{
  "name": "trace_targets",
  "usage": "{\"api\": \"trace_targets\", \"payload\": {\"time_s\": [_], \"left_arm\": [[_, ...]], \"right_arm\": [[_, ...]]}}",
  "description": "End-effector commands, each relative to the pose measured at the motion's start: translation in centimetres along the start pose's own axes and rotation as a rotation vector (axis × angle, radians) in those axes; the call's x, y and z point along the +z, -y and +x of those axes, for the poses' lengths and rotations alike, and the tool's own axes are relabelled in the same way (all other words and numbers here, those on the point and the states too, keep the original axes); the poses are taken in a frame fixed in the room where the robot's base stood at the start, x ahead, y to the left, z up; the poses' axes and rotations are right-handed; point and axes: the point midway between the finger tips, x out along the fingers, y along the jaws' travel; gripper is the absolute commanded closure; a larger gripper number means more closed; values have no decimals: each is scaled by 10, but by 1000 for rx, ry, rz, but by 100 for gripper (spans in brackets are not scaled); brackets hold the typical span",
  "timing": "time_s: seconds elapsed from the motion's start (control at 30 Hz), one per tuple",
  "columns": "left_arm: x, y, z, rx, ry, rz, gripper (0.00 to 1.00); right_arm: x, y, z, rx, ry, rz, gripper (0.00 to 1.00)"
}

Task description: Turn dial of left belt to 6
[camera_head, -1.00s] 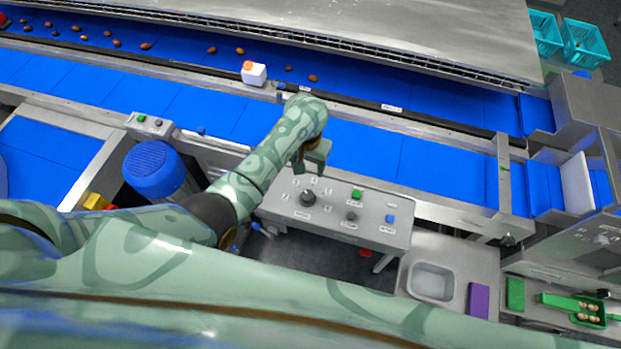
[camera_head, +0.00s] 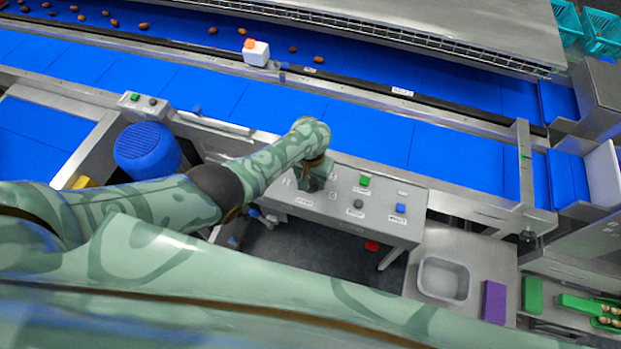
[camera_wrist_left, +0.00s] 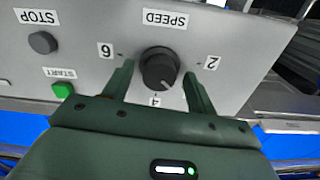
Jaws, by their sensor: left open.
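The black dial (camera_wrist_left: 158,68) sits on the grey control panel (camera_wrist_left: 90,18), below a SPEED label (camera_wrist_left: 166,19) that appears upside down in the left wrist view. The marks 6 (camera_wrist_left: 106,50), 2 (camera_wrist_left: 212,62) and 4 (camera_wrist_left: 153,100) stand around it. The dial's pointer seems to face near the 4. My left gripper (camera_wrist_left: 158,70) is open, with one finger on each side of the dial; contact is not clear. In the head view my left gripper (camera_head: 316,178) covers the dial. My right gripper is out of view.
A green START button (camera_wrist_left: 63,89) and a dark STOP button (camera_wrist_left: 43,42) are beside the dial. A blue button (camera_head: 400,208) is at the panel's right. Blue belts run behind it, with a white box (camera_head: 256,54) at the back. A grey tray (camera_head: 443,280) stands at the right.

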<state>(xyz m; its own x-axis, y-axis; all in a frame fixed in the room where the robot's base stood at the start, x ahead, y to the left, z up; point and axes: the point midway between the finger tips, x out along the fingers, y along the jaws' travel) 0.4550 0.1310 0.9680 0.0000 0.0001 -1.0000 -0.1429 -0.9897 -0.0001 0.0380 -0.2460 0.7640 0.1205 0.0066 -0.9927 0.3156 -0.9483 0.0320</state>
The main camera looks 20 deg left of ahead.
Motion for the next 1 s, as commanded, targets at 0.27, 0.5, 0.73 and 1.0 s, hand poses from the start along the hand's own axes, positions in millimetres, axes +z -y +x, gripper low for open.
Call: {"api": "trace_targets", "payload": {"time_s": [0.27,0.5,0.73,1.0], "left_arm": [[0,0,-1,1,0,0,73],[0,0,-1,1,0,3,87],[0,-1,-1,2,2,57,87],[1,-1,-1,2,2,242,87]], "right_arm": [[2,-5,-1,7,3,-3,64],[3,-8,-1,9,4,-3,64],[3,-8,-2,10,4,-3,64],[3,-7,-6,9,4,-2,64]]}}
